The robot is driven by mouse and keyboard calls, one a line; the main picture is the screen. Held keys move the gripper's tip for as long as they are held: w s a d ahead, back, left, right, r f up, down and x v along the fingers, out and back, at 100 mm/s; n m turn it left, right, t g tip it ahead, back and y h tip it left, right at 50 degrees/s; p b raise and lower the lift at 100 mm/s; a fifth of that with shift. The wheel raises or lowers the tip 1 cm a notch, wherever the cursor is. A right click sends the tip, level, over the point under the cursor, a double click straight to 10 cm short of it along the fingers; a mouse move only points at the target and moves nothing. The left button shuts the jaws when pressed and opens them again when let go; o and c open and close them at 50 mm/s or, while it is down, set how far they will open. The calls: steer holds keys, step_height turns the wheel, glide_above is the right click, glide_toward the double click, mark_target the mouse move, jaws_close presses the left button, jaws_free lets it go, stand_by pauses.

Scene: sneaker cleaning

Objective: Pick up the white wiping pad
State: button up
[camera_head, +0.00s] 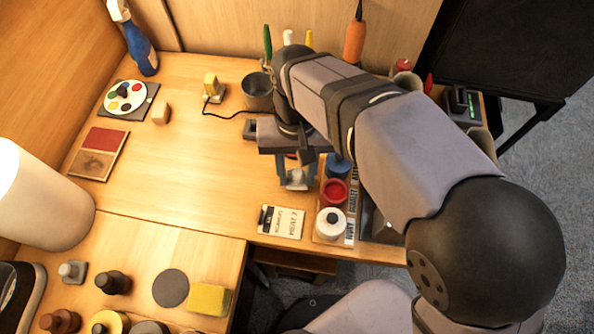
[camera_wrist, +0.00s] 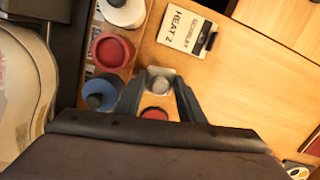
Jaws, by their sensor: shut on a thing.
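The white wiping pad (camera_wrist: 161,73) is a small pale square block with a rounded grey knob on top. In the wrist view it sits between the fingertips of my gripper (camera_wrist: 160,84), which is shut on it at the knob. In the head view my gripper (camera_head: 296,181) points down over the right part of the wooden table, and a pale bit of the pad shows between the fingers. The arm and fingers hide much of it. I cannot tell whether the pad touches the table.
A white-capped jar (camera_head: 331,223), a red jar (camera_head: 334,191) and a blue jar (camera_head: 338,165) stand close on the right. A printed card (camera_head: 281,222) lies in front. A metal cup (camera_head: 257,92) stands behind. The table's left middle is clear.

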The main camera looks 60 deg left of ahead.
mark_target(299, 171)
step_height(299, 171, up, 8)
steer(key=shift+r, duration=0.1)
stand_by(0.4)
steer(key=o, duration=0.4)
steer(key=c, duration=0.3)
steer(key=shift+w+r+p, duration=0.25)
steer(key=shift+r+p, duration=0.35)
steer(key=shift+p, duration=0.25)
steer(key=shift+c, duration=0.2)
steer(key=w+d+r+m+p, duration=0.4)
steer(key=w+r+p, duration=0.45)
steer(key=p, duration=1.45)
steer(key=w+a+f+m+y+p, duration=0.1)
steer(key=w+a+f+m, duration=0.4)
steer(key=a, duration=0.2)
steer(key=shift+w+g+p, duration=0.15)
steer(key=shift+g+p, duration=0.15)
steer(key=shift+p, duration=0.1)
